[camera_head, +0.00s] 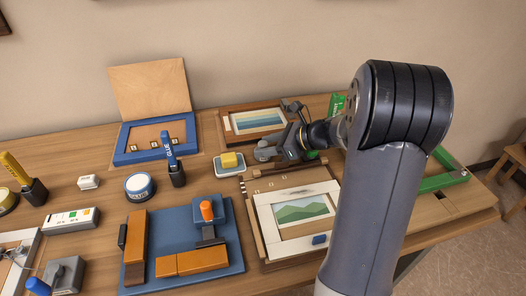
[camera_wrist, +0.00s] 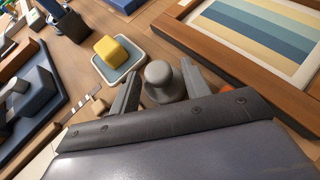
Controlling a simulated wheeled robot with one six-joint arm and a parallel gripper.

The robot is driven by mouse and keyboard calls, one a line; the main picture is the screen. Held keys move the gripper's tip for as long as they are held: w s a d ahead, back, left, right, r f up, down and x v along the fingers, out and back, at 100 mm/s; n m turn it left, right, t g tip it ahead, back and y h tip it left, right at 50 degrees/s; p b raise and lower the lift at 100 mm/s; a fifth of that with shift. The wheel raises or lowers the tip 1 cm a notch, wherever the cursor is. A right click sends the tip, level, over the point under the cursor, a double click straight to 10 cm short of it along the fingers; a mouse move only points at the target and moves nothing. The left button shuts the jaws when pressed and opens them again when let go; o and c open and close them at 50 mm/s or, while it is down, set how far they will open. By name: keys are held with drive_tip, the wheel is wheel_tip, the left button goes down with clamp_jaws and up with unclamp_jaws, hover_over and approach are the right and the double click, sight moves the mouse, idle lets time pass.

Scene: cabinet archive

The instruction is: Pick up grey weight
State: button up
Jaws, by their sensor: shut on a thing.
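The grey weight (camera_wrist: 164,84) is a small rounded knob-topped piece. It sits between the two fingers of my gripper (camera_wrist: 160,76) in the wrist view, and the gripper is shut on it. In the head view the weight (camera_head: 264,152) shows at the left end of my gripper (camera_head: 276,150), just right of the yellow sponge's tray. The lower part of the weight is hidden by the gripper in the wrist view. Whether its base touches the table I cannot tell.
A yellow sponge (camera_head: 229,160) lies on a small tray (camera_head: 222,172) close to the left. A blue board (camera_head: 226,262) with orange-brown bars is front left.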

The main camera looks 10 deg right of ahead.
drive_tip(key=shift+r, duration=0.1)
drive_tip(key=shift+c, duration=1.3)
